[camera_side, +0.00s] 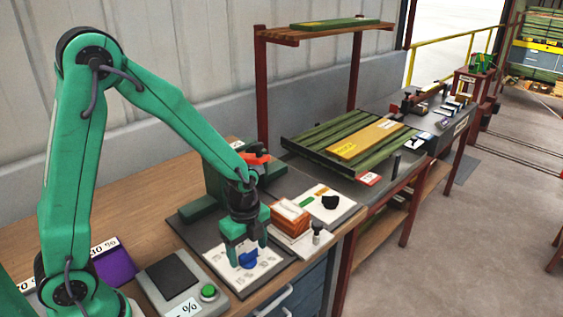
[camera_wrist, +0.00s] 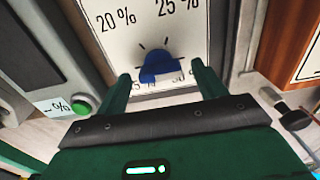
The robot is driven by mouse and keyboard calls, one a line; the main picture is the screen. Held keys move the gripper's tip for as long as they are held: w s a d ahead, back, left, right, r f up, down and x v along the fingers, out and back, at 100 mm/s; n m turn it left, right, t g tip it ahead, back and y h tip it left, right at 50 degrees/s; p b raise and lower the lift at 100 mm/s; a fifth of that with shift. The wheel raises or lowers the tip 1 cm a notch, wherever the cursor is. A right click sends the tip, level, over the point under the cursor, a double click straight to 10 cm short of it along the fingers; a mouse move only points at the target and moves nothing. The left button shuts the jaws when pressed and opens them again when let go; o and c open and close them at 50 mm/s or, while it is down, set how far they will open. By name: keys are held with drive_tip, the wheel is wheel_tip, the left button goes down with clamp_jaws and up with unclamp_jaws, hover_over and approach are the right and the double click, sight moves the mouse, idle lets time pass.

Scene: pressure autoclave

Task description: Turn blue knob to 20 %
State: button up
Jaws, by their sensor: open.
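The blue knob (camera_wrist: 160,68) sits on a white dial panel (camera_wrist: 185,30) with dark tick marks and printed percentages. "20 %" and "25 %" are readable at the top of the panel in the wrist view; the lower labels are partly hidden by the knob and my gripper. In the side view the blue knob (camera_side: 248,260) shows just below my gripper (camera_side: 246,255). My gripper is open, with its two green fingers to either side of the knob in the wrist view (camera_wrist: 160,82). I cannot tell whether a finger touches the knob. Which mark the knob points at is unclear.
A grey box with a green button (camera_side: 208,292) and a "- %" label stands left of the panel. A purple block (camera_side: 115,264) lies further left. An orange-brown box (camera_side: 290,217) and a white panel with a black knob (camera_side: 330,202) stand to the right.

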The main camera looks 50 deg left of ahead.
drive_tip(key=c, duration=1)
